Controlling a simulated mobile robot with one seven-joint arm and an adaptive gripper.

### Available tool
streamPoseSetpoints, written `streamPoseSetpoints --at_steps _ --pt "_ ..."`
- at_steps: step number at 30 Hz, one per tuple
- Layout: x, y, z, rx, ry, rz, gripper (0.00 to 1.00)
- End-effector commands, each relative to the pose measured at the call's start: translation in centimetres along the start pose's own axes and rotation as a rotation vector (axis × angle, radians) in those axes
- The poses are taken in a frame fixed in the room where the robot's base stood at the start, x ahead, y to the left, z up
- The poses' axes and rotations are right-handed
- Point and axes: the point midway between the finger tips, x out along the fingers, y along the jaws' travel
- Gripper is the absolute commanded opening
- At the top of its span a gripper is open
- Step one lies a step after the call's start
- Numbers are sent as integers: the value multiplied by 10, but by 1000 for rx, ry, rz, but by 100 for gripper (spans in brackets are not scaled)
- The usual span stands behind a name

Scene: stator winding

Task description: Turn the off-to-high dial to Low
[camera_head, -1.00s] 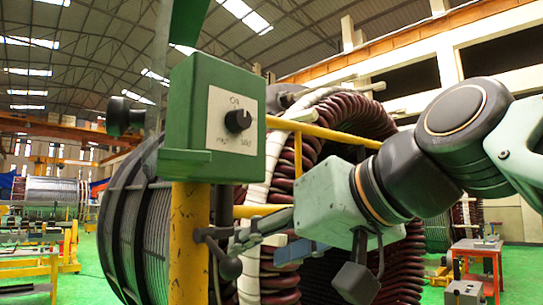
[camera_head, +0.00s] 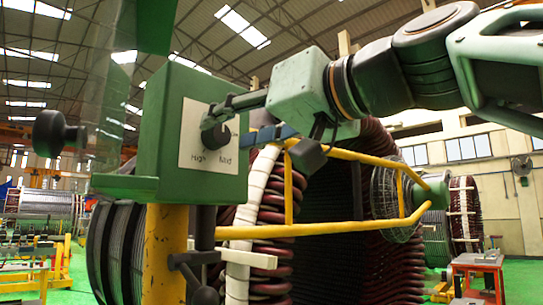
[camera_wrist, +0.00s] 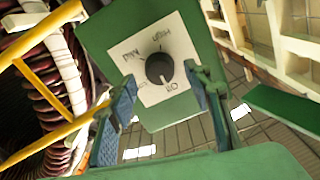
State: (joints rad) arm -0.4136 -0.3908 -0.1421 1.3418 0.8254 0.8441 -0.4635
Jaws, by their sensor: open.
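The dial (camera_head: 213,136) is a round black knob on a white label plate (camera_head: 191,152) on the front of a green box. In the wrist view the dial (camera_wrist: 159,68) shows clearly, with "Off" below it, "Mid" to its upper left and "High" above. The Low marking is not legible, and its pointer seems to face Off. My gripper (camera_wrist: 164,98) is open and empty, its blue-padded fingers either side of the dial in that view. In the head view my gripper (camera_head: 228,117) is at the plate, partly covering the dial. Contact cannot be told.
The green box (camera_head: 228,182) stands on a yellow post (camera_head: 165,255). A yellow rail (camera_head: 330,229) and a large wound stator (camera_head: 375,262) lie right of it and behind. A black knob (camera_head: 55,133) sticks out on the left. A red table (camera_head: 477,265) stands far right.

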Motion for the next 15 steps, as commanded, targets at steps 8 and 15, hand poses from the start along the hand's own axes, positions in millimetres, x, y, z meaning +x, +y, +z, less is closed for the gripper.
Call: streamPoseSetpoints --at_steps 8,15 --pt "28 0 0 -1 0 0 46" --pt "30 0 0 -1 0 0 46"
